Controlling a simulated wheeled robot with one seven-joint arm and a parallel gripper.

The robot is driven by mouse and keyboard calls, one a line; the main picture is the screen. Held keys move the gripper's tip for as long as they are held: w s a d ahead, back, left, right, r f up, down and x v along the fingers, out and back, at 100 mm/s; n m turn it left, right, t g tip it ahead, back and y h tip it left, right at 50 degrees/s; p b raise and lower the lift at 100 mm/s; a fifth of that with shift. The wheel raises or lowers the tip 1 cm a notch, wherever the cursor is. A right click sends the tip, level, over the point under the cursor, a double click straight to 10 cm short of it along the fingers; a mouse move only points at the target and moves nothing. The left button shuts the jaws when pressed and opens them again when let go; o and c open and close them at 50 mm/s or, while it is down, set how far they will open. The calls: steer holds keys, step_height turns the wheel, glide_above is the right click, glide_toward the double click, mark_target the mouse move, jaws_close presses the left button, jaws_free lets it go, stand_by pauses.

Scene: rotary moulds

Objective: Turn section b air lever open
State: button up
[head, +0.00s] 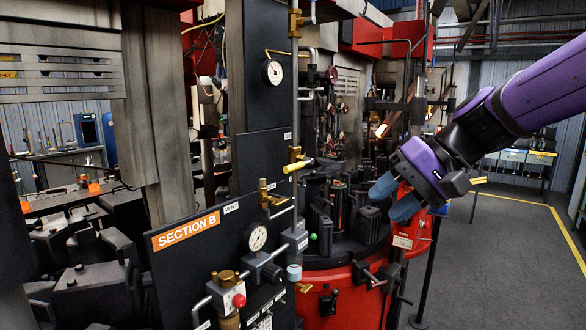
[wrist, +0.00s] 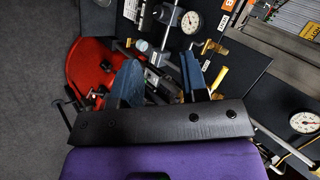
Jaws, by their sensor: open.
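The Section B panel (head: 205,262) is dark, with an orange "SECTION B" label (head: 187,231). A brass valve with a pale yellow lever handle (head: 298,166) sits on the vertical pipe at the panel's right edge, its handle sticking out sideways. A second brass valve (head: 268,196) sits lower, by the "VENT" tag. I cannot read which lever is tagged air. My gripper (head: 396,198) is open and empty, with blue fingers, to the right of the levers and apart from them in the head view. In the wrist view, yellow lever parts (wrist: 217,79) show just right of the right finger.
Pressure gauges (head: 257,237) (head: 273,72), a red knob (head: 239,300) and pipes crowd the panel. A red round machine base (head: 335,283) with black moulds stands behind. Open grey floor (head: 490,260) lies to the right.

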steer(key=w+a+r+m+y, duration=0.1)
steer(key=w+a+y, duration=0.3)
steer(key=w, duration=0.5)
steer(key=m+t+y, duration=0.2)
steer(key=y, duration=0.1)
glide_toward(297, 167)
steer(key=x, duration=1.1)
steer(key=shift+s, duration=0.1)
steer(key=shift+c, duration=0.5)
jaws_close()
